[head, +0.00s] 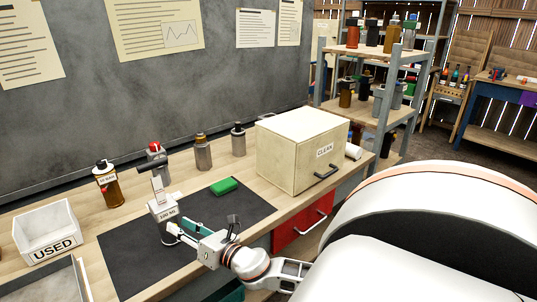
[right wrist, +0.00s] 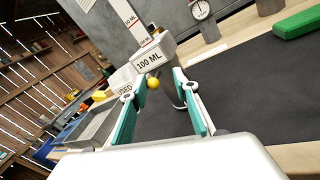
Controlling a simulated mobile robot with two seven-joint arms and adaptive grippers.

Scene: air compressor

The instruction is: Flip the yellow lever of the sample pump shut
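The sample pump (head: 163,208) stands upright on the dark mat, with a white body labelled 100 ML and a tall upright scale. It also shows in the right wrist view (right wrist: 152,58). The yellow lever shows there as a small yellow ball (right wrist: 153,83) just below the label; in the head view it is not clearly visible. My right gripper (head: 178,234) is at the pump's front base. In the wrist view its teal fingers (right wrist: 160,84) are apart, and the ball appears in the gap between them; contact cannot be told. My left gripper is not in view.
A green block (head: 223,186) lies on the mat (head: 135,250). A USED bin (head: 47,228) stands left and a CLEAN box (head: 300,150) right. Several bottles, including a brown one (head: 108,185), line the back beside a red-topped item (head: 156,158). The front mat is clear.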

